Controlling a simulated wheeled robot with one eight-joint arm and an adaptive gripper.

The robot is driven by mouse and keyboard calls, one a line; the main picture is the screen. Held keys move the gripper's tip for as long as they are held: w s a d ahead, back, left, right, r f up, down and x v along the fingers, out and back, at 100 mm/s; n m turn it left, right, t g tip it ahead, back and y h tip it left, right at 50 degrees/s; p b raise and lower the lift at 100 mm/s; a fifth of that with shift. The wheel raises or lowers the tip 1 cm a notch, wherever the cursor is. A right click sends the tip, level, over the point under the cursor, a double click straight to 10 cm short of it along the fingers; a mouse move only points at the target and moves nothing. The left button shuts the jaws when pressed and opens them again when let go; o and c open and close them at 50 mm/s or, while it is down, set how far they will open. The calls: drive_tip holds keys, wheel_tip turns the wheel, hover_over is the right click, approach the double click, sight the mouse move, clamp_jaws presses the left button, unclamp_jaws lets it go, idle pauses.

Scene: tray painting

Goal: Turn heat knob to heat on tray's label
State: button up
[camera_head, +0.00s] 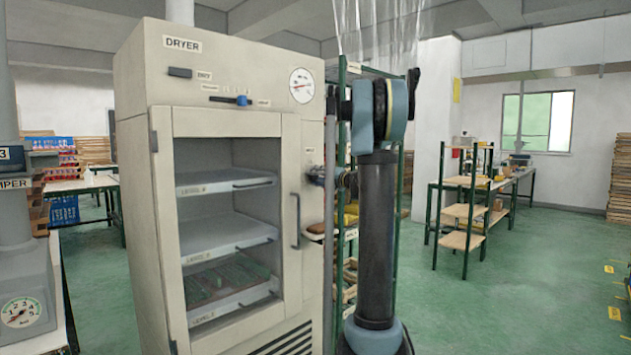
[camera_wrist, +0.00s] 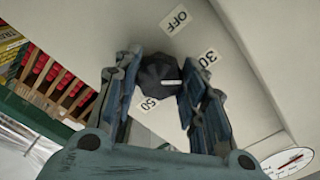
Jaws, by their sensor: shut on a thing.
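A dark round heat knob (camera_wrist: 158,72) with a white mark sits on a pale panel in the wrist view. My gripper (camera_wrist: 156,88) is shut on it, with one blue finger on each side. The white mark points roughly to the right. The label OFF (camera_wrist: 177,18) is above the knob, 30 (camera_wrist: 208,58) at upper right and 50 (camera_wrist: 149,105) at lower left; any other labels are hidden. In the head view my gripper (camera_head: 318,176) is at the dryer's (camera_head: 225,45) right edge. A tray (camera_head: 228,282) with green pieces lies low inside; no heat label on it is readable.
A round gauge (camera_head: 302,85) and a blue-tipped switch (camera_head: 243,100) are on the dryer's upper front. A vertical door handle (camera_head: 296,220) is left of my arm. A green-framed rack (camera_head: 352,215) stands behind my arm. Green floor is open at the right.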

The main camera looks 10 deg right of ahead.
drive_tip(key=m, duration=0.4)
drive_tip(key=shift+w+d+m, duration=0.1)
drive_tip(key=shift+d+m, duration=0.05)
drive_tip(key=shift+m, duration=0.25)
drive_tip(key=m, duration=0.4)
drive_tip(key=shift+m, duration=0.3)
drive_tip(key=o, duration=1)
drive_tip(key=shift+f, duration=0.1)
drive_tip(key=shift+o, duration=0.4)
drive_tip(key=v, duration=1.2)
